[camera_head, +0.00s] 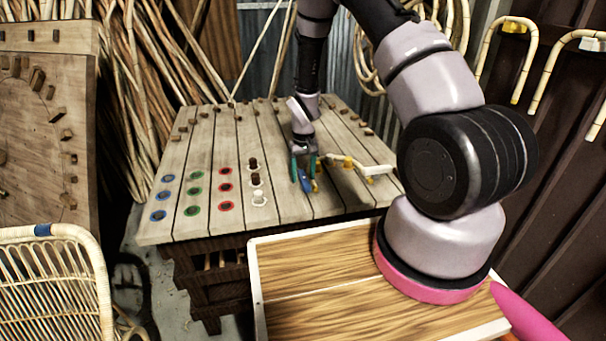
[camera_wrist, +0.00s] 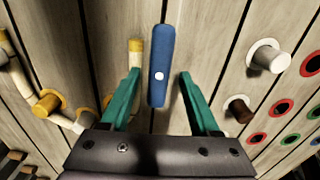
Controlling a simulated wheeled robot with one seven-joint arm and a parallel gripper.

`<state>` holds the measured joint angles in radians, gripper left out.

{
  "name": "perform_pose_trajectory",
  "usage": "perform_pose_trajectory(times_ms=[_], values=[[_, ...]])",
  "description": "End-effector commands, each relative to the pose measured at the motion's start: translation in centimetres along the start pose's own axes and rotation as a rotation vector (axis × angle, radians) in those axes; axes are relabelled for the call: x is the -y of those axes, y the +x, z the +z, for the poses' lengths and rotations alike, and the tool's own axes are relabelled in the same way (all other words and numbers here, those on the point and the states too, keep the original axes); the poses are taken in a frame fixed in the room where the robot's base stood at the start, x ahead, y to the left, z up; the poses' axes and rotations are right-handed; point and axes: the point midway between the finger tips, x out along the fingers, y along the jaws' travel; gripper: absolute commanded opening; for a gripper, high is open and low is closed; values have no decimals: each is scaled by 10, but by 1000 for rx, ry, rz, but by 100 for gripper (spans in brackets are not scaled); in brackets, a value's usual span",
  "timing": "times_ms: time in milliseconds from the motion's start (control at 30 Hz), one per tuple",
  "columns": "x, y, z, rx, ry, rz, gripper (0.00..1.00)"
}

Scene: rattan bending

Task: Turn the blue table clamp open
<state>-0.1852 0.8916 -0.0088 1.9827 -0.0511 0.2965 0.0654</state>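The blue table clamp (camera_wrist: 161,65) is a rounded blue bar with a white dot at its middle, lying along the plank direction on the wooden table. In the head view the blue clamp (camera_head: 305,183) shows just below my gripper, partly hidden by it. My gripper (camera_wrist: 158,85) has two green fingers, spread apart, with the bar between them and a gap on each side. My gripper (camera_head: 304,170) points down over the table in the head view. I cannot tell its exact height above the clamp.
A bent rattan piece (camera_head: 347,163) with yellow and white fittings lies right of the clamp. Brown and white pegs (camera_head: 256,181) stand to the left, beside red, green and blue ringed holes (camera_head: 193,190). A striped wooden board (camera_head: 330,285) is in the foreground. A rattan chair (camera_head: 50,285) stands at left.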

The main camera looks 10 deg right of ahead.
Motion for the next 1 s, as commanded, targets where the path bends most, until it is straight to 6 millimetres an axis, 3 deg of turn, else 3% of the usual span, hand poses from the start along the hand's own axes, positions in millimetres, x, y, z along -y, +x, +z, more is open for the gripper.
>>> perform_pose_trajectory(times_ms=[267,700,1000], values=[[0,-13,0,1,0,0,62],[1,-95,-2,-1,0,1,62],[1,-108,-1,3,1,1,62]])
